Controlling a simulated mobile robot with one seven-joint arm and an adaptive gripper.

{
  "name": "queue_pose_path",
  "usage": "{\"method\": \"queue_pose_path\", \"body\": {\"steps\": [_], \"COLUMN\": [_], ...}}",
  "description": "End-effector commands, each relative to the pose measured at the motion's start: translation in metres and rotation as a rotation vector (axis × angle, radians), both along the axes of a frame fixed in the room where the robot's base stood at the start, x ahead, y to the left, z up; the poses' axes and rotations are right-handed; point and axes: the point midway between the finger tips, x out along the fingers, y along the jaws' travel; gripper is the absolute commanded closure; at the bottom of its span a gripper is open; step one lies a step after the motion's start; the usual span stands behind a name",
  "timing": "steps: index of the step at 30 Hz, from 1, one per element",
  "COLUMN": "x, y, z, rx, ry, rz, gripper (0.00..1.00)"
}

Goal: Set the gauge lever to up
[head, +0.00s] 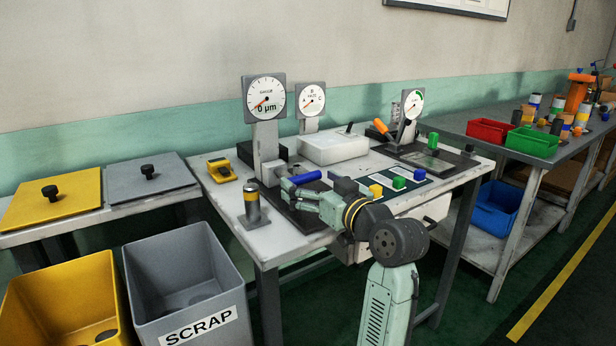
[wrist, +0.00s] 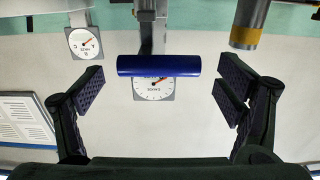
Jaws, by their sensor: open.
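The gauge stand (head: 265,135) has a round dial reading "0 µm" and stands at the back left of the white bench. A blue cylindrical grip (head: 306,177), which looks like the gauge lever's handle, lies horizontally near the stand's foot. In the wrist view the blue grip (wrist: 159,66) crosses in front of the gauge dial (wrist: 154,88), which appears upside down. My gripper (wrist: 160,84) is open and empty, with a finger on each side of the grip, apart from it. In the head view my gripper (head: 291,192) is just in front of the grip.
A grey post with a yellow band (head: 252,202) stands close left of my gripper. A yellow device (head: 221,170) is farther left. Yellow, green and blue blocks (head: 399,183) sit to the right. A second dial (head: 311,99), a white box (head: 333,148) and an orange-handled lever (head: 380,127) stand behind.

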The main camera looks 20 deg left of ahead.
Motion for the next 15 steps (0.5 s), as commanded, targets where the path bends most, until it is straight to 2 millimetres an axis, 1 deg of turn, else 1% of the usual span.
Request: {"method": "queue_pose_path", "body": {"steps": [3, 6, 13, 15], "x": [0.0066, 0.0087, 0.0092, 0.0091], "y": [0.0085, 0.0115, 0.0117, 0.0117], "z": [0.0006, 0.0001, -0.0001, -0.0001], "rx": [-0.001, -0.001, -0.001, -0.001], "ry": [-0.001, -0.002, -0.002, -0.001], "rz": [0.0, -0.001, -0.001, -0.001], "gripper": [0.13, 0.13, 0.13, 0.17]}}
